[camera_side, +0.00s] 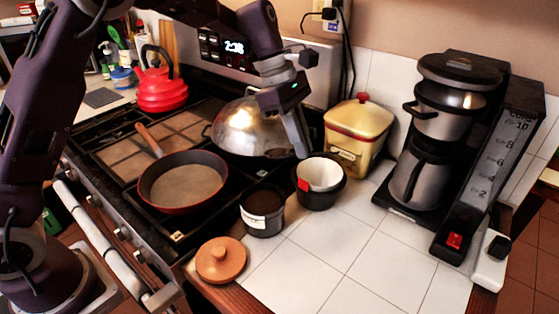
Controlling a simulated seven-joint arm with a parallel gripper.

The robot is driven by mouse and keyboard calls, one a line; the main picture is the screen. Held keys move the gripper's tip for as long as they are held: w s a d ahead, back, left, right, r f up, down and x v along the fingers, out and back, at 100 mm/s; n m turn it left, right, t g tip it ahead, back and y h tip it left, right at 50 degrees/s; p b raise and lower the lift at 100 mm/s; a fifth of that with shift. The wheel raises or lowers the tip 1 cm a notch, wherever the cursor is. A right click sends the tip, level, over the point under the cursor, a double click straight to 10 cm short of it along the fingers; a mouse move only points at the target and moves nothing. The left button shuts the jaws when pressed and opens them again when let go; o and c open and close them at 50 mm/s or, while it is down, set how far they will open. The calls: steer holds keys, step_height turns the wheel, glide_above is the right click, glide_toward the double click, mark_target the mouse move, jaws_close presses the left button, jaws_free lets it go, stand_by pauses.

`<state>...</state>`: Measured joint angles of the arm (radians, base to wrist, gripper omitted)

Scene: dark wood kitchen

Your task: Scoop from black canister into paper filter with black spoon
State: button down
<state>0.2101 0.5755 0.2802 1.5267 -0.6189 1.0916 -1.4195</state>
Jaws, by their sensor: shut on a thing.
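The black canister (262,222) stands open on the white tiles beside the stove, with dark contents and a white label. Just behind it and to the right, the white paper filter (322,172) sits in a dark round holder (322,200) with a red tab at its left rim. My gripper (302,152) points down from above, its tips at the back left rim of the filter holder in the picture. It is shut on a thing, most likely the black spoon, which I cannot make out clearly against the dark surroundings. Whether the spoon carries grounds cannot be seen.
A round wooden lid (221,260) lies at the counter's front left edge. A pan (183,183) and a metal dome (250,127) are on the stove. A yellow tin (355,137) and a coffee maker (440,145) stand behind. The front tiles are clear.

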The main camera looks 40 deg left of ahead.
steer(key=w+d+n+t+y, duration=0.1)
steer(key=w+d+n, duration=0.35)
steer(key=w, duration=0.65)
steer(key=a+t+h, duration=0.1)
steer(key=h, duration=0.1)
steer(key=s+a+t+h, duration=0.1)
steer(key=h, duration=0.1)
steer(key=s+a+t+h, duration=0.1)
steer(key=t+h, duration=0.1)
steer(key=shift+a+f+m+h, duration=0.15)
steer(key=shift+f+m+h, duration=0.1)
steer(key=shift+h, duration=0.15)
steer(key=d+g+y, duration=0.1)
steer(key=y, duration=0.1)
steer(key=w+d+g+y, duration=0.1)
steer(key=y, duration=0.2)
steer(key=w+d+g+y, duration=0.1)
steer(key=d+g+y, duration=0.1)
